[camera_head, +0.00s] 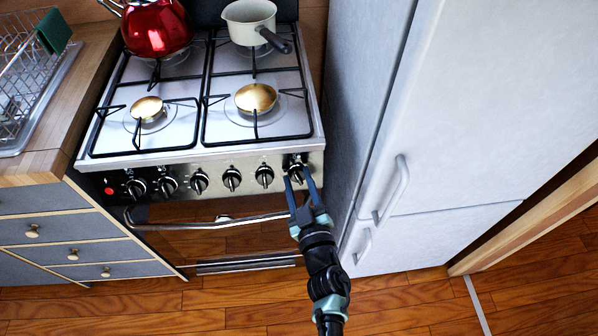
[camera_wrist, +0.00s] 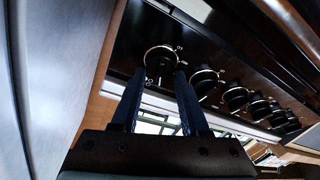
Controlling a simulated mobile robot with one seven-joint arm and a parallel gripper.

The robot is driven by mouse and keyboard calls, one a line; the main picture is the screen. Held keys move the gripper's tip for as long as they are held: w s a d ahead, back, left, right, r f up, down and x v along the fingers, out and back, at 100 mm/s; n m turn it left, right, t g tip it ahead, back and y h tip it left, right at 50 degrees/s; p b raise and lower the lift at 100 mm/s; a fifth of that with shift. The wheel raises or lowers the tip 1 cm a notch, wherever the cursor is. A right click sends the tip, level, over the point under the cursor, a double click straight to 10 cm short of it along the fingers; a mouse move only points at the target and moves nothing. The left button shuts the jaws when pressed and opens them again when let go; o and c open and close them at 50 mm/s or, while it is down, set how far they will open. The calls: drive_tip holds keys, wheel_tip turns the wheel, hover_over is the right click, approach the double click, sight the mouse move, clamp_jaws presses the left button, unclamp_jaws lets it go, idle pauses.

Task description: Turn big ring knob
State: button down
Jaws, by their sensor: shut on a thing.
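A row of several dark stove knobs with metal rings runs along the front panel of the stove (camera_head: 215,167). My gripper (camera_head: 302,180) is at the knob at the right end of the row (camera_head: 294,170), with its two blue fingers on either side of that knob. In the wrist view the fingers (camera_wrist: 160,72) reach up to the same ringed knob (camera_wrist: 160,58), which sits between their tips. My gripper is shut on this knob. The fingertips partly hide the knob in the head view.
A metal oven handle (camera_head: 205,223) runs below the knobs. The fridge (camera_head: 440,110) stands close on the right of my gripper. A red kettle (camera_head: 155,28) and a white saucepan (camera_head: 250,22) stand on the back burners. The wooden floor in front is clear.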

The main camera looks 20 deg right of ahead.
drive_tip(key=n+y+p, duration=0.1)
drive_tip(key=n+p, duration=0.1)
drive_tip(key=n, duration=0.1)
drive_tip(key=n+y+p, duration=0.1)
drive_tip(key=n+p, duration=0.1)
drive_tip(key=n, duration=0.1)
drive_tip(key=shift+r+n+g, duration=0.15)
drive_tip(key=shift+n+g, duration=0.15)
drive_tip(key=shift+g, duration=0.1)
drive_tip(key=shift+f+n+g+y+p, duration=0.15)
drive_tip(key=shift+n+g+y+p, duration=0.1)
drive_tip(key=shift+n+p, duration=0.6)
drive_tip(key=shift+f+n+g+y+p, duration=0.1)
drive_tip(key=shift+n+g+y+p, duration=0.25)
drive_tip(key=shift+n, duration=0.8)
drive_tip(key=shift+c, duration=2.1)
unclamp_jaws()
drive_tip(key=p+v, duration=0.2)
drive_tip(key=v, duration=1.1)
drive_tip(key=shift+p, duration=0.3)
